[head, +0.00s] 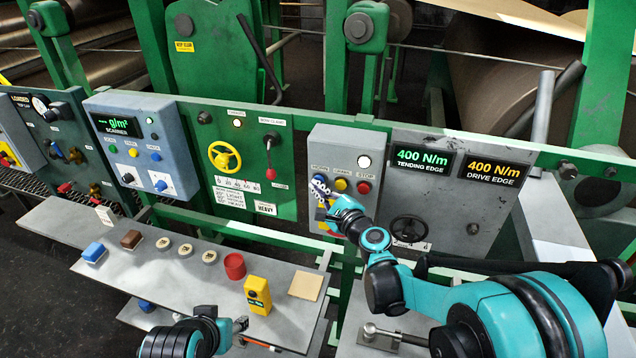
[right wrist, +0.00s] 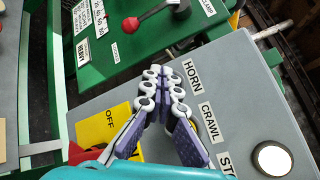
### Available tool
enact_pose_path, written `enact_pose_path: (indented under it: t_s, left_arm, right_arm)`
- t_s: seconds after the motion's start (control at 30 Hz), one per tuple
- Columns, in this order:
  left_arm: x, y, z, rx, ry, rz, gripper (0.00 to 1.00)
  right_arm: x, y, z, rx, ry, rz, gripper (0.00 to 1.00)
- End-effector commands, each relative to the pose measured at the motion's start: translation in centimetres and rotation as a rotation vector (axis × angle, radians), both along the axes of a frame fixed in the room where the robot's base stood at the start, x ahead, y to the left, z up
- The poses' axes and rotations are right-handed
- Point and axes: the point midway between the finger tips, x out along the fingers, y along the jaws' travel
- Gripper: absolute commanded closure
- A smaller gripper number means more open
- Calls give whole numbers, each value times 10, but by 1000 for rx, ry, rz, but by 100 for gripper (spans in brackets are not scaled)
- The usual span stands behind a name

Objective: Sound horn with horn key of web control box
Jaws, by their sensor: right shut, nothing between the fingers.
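The web control box (head: 341,150) is a grey box on the green rail, with a white round lamp (head: 364,161), a yellow button (head: 341,184) and a red button (head: 364,187). Its HORN label (right wrist: 192,77) and CRAWL label (right wrist: 208,117) show in the right wrist view. My right gripper (head: 319,183) is shut and empty in front of the box's left side; in the right wrist view its fingertips (right wrist: 163,73) meet beside the HORN label. The horn key is hidden behind the fingers; I cannot tell whether they touch it. My left gripper (head: 240,325) shows only partly at the bottom.
Right of the box are a tension display panel (head: 458,205) and a black handwheel (head: 409,229). Left is a green panel with a yellow handwheel (head: 224,156) and a red-knobbed lever (head: 271,173). Below, a grey shelf (head: 200,285) holds a red cup (head: 235,266) and a yellow device (head: 257,294).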

Motion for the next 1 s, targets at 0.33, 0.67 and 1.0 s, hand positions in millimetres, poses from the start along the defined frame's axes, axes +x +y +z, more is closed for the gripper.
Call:
enact_pose_path:
  t_s: [0.33,0.67,1.0]
  left_arm:
    - [0,0,-1,0,0,0,52]
    - [0,0,-1,0,0,0,52]
    - [0,0,-2,0,0,0,52]
  right_arm:
    - [4,-2,0,0,0,-1,100]
    - [4,-1,0,0,0,-1,100]
    - [-12,4,0,-1,0,0,100]
